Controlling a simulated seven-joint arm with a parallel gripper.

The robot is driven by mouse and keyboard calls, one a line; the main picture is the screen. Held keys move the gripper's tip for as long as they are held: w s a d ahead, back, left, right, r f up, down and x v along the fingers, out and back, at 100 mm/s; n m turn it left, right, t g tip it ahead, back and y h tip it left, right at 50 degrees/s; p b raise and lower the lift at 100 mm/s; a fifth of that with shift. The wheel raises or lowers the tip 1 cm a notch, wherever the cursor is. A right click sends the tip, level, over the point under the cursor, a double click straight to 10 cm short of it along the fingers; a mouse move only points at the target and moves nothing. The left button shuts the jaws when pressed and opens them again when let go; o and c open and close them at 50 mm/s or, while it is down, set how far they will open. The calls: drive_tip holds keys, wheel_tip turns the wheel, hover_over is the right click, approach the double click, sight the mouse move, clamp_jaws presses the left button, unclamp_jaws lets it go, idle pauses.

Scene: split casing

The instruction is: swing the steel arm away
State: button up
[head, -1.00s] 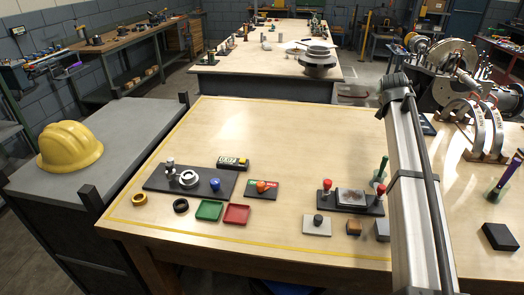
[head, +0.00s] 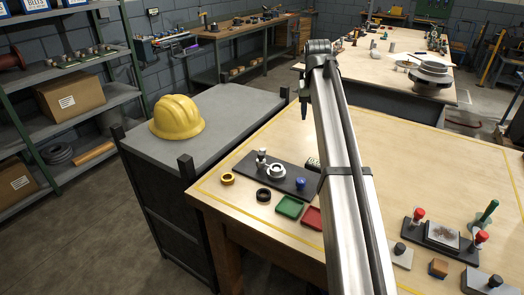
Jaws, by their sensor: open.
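The steel arm (head: 345,190) is long and bright, with a dark cable along it and a dark band around its middle. It rises from the bottom edge to a dark ribbed joint at its far end, above the table. My gripper (head: 304,110) appears as the dark prong hanging under that end. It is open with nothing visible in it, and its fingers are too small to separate. It hangs above the table's far-left part, clear of the table items.
The wooden table (head: 400,150) carries a dark plate with a ring and blue knob (head: 300,183), a green tray (head: 289,207), a red tray (head: 312,218) and a red-handled fixture (head: 442,235). A yellow helmet (head: 177,117) sits on the grey cabinet (head: 230,110) at left.

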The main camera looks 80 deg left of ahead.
sight(261, 153)
drive_tip(key=s+r+n+g+h, duration=0.1)
drive_tip(key=s+n+g+h, duration=0.15)
drive_tip(key=s, duration=1.45)
drive_tip(key=shift+n+t, duration=0.35)
drive_tip(key=shift+t, duration=0.1)
wheel_tip(261, 153, down, 13)
drive_tip(key=shift+f, duration=0.1)
drive_tip(key=shift+c, duration=0.3)
clamp_jaws()
